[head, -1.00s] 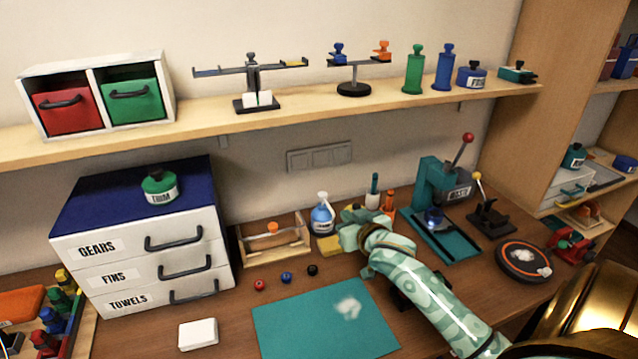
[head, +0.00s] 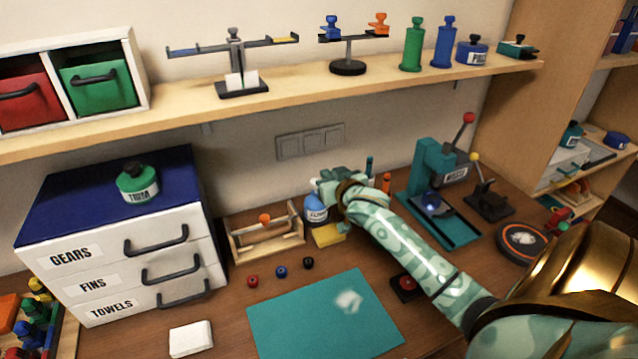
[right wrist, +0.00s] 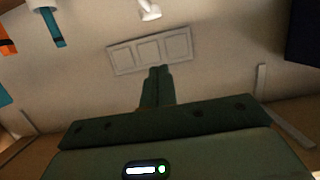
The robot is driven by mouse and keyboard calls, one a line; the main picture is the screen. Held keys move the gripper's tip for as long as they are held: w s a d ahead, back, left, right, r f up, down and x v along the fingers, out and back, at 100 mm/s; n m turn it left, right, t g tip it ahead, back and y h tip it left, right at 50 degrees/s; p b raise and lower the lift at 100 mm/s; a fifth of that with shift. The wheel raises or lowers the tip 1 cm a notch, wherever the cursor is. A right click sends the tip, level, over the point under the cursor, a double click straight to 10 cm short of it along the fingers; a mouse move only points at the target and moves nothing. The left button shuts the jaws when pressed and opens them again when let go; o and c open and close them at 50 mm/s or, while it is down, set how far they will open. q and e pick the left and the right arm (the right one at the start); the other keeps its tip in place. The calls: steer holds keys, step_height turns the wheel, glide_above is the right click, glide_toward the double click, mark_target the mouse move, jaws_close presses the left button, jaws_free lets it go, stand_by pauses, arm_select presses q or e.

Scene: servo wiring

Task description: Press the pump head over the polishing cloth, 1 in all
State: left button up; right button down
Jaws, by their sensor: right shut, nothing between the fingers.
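A blue pump bottle (head: 315,212) with a white label stands on the bench behind the teal mat. Its pump head is hidden by my right gripper (head: 322,184) in the head view. A white spout (right wrist: 149,10) shows at the top edge of the right wrist view. A yellow pad (head: 328,236), which looks like the polishing cloth, lies right in front of the bottle. My right gripper is shut and empty, its fingers together in the right wrist view (right wrist: 158,84). It is at the bottle's top; I cannot tell whether it touches. My left gripper is not in view.
A wooden tray (head: 266,243) stands left of the bottle. A teal press (head: 432,175) stands to the right. The labelled drawer unit (head: 90,265) is at the left, and a shelf (head: 290,88) runs above. The teal mat (head: 290,325) is mostly clear.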

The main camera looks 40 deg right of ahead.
steer(key=b+x, duration=0.1)
steer(key=x, duration=0.5)
steer(key=shift+f+b, duration=0.1)
steer(key=shift+b, duration=0.2)
step_height(320, 180, down, 3)
steer(key=shift+r+b, duration=0.15)
steer(key=shift+b, duration=0.25)
steer(key=shift+s+f, duration=0.1)
steer(key=shift+f, duration=0.45)
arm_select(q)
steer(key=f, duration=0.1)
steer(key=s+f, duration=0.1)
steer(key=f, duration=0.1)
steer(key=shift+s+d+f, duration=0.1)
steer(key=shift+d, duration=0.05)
